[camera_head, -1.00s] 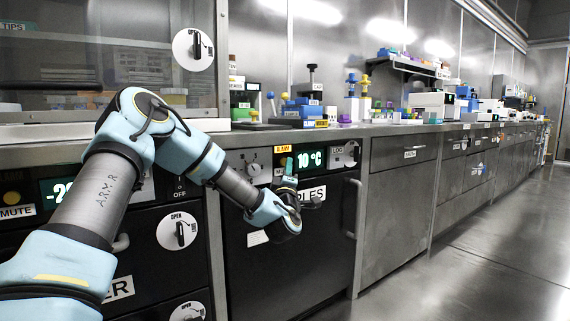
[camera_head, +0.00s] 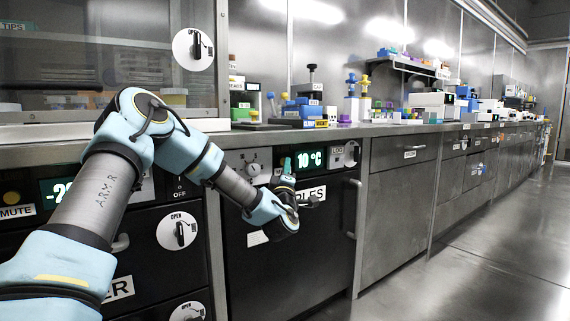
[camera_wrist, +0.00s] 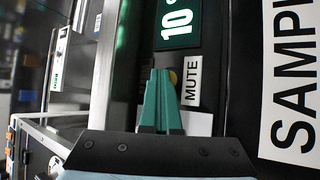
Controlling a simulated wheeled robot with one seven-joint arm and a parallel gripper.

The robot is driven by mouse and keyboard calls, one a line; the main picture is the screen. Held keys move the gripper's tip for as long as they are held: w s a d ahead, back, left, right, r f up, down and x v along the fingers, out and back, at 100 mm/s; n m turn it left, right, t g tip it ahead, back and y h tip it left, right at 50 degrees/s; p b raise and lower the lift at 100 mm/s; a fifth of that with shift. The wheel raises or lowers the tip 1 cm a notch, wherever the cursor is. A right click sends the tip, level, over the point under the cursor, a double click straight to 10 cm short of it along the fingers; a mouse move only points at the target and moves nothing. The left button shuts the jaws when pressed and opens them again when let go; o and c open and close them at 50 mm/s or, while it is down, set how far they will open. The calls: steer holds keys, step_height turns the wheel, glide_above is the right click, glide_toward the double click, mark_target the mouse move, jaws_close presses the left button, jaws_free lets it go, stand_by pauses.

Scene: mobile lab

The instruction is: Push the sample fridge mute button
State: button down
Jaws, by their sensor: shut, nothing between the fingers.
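The sample fridge (camera_head: 290,268) is a dark front under the counter, with a lit 10 °C display (camera_head: 310,160) and a SAMPLES label. In the wrist view the display (camera_wrist: 178,20) is at the top and the white MUTE label (camera_wrist: 192,80) is below it. The mute button (camera_wrist: 173,77) is a dim yellowish disc beside that label, partly hidden by my teal fingers. My gripper (camera_wrist: 159,72) is shut and empty, its tips over or right beside the button; contact cannot be told. In the head view my gripper (camera_head: 286,165) is at the fridge's control panel.
A freezer at left has its own yellow mute button (camera_head: 12,198) and a negative reading. A round dial (camera_head: 253,169) and a LOG label (camera_head: 337,150) flank the fridge display. The counter (camera_head: 400,129) above holds lab items. The floor (camera_head: 470,260) at right is clear.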

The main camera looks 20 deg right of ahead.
steer(key=shift+s+d, duration=0.1)
steer(key=shift+s, duration=0.8)
steer(key=s, duration=0.2)
steer(key=s+d+b, duration=0.1)
steer(key=s, duration=0.2)
stand_by(0.9)
